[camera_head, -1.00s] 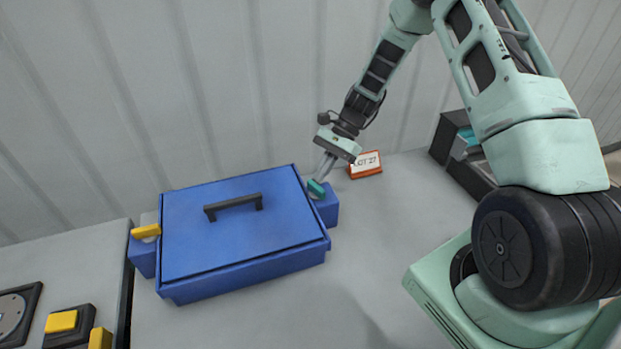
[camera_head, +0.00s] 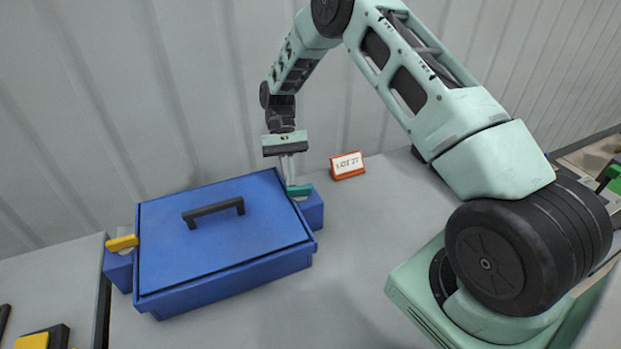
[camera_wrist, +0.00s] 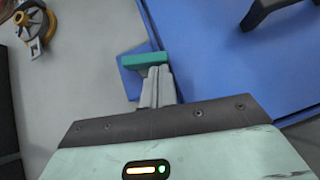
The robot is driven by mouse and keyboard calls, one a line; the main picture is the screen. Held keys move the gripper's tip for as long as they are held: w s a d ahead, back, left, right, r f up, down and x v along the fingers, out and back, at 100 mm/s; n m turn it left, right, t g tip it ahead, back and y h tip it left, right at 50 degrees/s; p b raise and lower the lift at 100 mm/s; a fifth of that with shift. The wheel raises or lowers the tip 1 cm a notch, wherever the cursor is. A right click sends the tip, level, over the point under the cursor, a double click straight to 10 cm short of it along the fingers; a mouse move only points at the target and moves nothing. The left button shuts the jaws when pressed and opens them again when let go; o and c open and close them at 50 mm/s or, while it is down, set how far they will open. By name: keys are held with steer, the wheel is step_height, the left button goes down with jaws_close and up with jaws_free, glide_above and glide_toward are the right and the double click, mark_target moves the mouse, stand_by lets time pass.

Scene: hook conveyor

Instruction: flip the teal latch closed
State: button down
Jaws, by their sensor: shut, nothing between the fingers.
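The teal latch (camera_head: 301,191) sits on a blue block (camera_head: 311,209) at the right side of the blue lidded box (camera_head: 222,275). In the head view the latch lies nearly level across the picture, with its left end close to the lid's edge. My gripper (camera_head: 291,184) is shut and empty, pointing down, with its fingertips at the latch. In the wrist view, the shut fingertips (camera_wrist: 158,70) appear against the near side of the teal latch (camera_wrist: 146,60). Whether they touch it is hard to tell. The latch pivot is hidden.
A yellow latch (camera_head: 122,243) sits at the box's left side. The lid carries a dark handle (camera_head: 213,211). An orange-framed sign (camera_head: 348,166) stands right of the box near the wall. Grey table is clear in front and to the right.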

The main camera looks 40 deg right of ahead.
steer(key=shift+a+n+h, duration=0.4)
steer(key=shift+n+h, duration=0.5)
steer(key=shift+n, duration=0.3)
